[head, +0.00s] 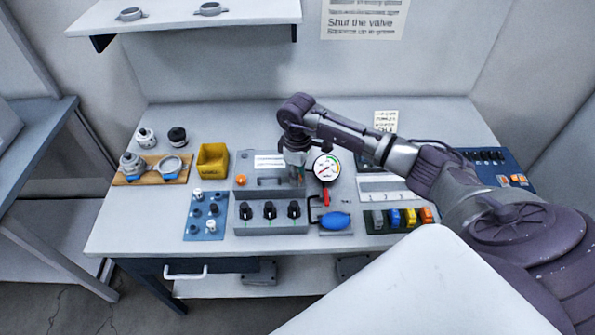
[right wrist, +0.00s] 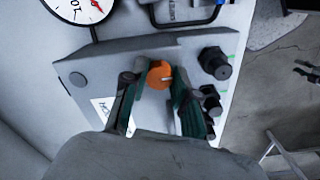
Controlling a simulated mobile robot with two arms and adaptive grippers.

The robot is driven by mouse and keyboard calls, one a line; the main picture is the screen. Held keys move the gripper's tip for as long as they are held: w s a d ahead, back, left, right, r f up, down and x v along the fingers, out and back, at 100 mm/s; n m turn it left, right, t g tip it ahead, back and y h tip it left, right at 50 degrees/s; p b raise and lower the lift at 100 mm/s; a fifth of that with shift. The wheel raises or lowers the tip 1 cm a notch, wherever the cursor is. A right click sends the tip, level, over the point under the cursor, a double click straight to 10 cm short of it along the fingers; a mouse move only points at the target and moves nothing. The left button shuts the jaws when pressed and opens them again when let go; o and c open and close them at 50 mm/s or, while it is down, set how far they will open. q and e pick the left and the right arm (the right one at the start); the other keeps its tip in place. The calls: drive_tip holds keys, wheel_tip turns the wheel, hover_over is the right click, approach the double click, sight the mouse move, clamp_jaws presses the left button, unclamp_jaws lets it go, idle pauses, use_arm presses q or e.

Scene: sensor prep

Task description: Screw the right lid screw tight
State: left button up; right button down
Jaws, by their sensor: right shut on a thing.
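The right lid screw, an orange round head with a slot, shows in the right wrist view (right wrist: 160,75) on the grey box. My right gripper (right wrist: 157,80) is shut on it, one green-padded finger on each side. In the head view my right gripper (head: 297,178) reaches down onto the right part of the grey box (head: 270,229) and hides this screw. Another orange screw (head: 241,180) sits uncovered at the left of the box's lid. The left gripper is not in view.
Black knobs (head: 270,210) line the box's front. A pressure gauge (head: 327,168) stands close to the right of my gripper, with a blue bulb (head: 335,221) below. A yellow bin (head: 212,160) and a blue peg board (head: 206,215) are on the left. The table's front left is clear.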

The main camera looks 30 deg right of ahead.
drive_tip(key=shift+m, duration=0.3)
idle(0.4)
drive_tip(key=c, duration=0.9)
unclamp_jaws()
wheel_tip(320, 180, up, 12)
drive_tip(key=shift+r, duration=0.1)
drive_tip(key=shift+a, duration=0.1)
